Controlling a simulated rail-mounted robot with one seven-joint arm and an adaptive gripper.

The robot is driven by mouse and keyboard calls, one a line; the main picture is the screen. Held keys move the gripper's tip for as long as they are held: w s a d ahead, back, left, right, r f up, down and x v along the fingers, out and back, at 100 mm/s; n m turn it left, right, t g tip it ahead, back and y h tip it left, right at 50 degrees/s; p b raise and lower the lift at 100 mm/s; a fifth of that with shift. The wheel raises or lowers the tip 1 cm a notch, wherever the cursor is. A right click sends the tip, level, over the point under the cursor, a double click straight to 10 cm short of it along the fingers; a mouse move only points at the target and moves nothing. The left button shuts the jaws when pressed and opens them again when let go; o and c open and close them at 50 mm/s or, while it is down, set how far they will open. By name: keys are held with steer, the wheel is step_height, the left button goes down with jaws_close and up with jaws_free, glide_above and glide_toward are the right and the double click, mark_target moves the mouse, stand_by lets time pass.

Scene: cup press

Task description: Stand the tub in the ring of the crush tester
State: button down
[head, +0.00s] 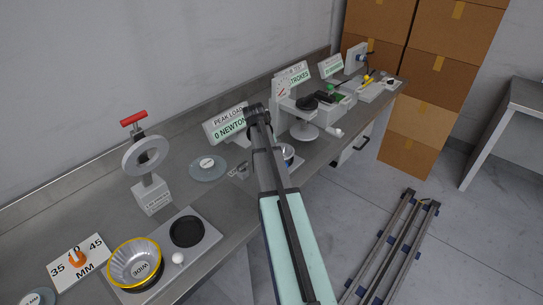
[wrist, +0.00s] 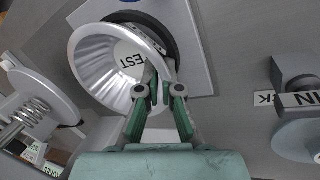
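The tub is a silver fluted cup with a label ending in "EST" inside; in the wrist view the tub (wrist: 92,62) lies upper left of centre, its open side towards the camera. My gripper (wrist: 158,78) has its green fingertips close together at the tub's near right rim, with the wall seemingly pinched between them. Whether the tub is clear of the grey plate (wrist: 200,60) below cannot be told. In the head view my arm hides most of this spot. The crush tester (head: 303,118) stands just beyond, with a dark round part, a pale base and a side handle.
A stand with a grey ring and red handle (head: 145,155) is at left. The "peak load" sign (head: 226,124) reads 0 newton. Several instruments line the bench's far end.

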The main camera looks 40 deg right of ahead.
steer(key=shift+f, duration=0.15)
steer(key=c, duration=1.3)
jaws_free()
steer(key=b+v, duration=0.2)
steer(key=v, duration=1)
steer(key=shift+r, duration=0.2)
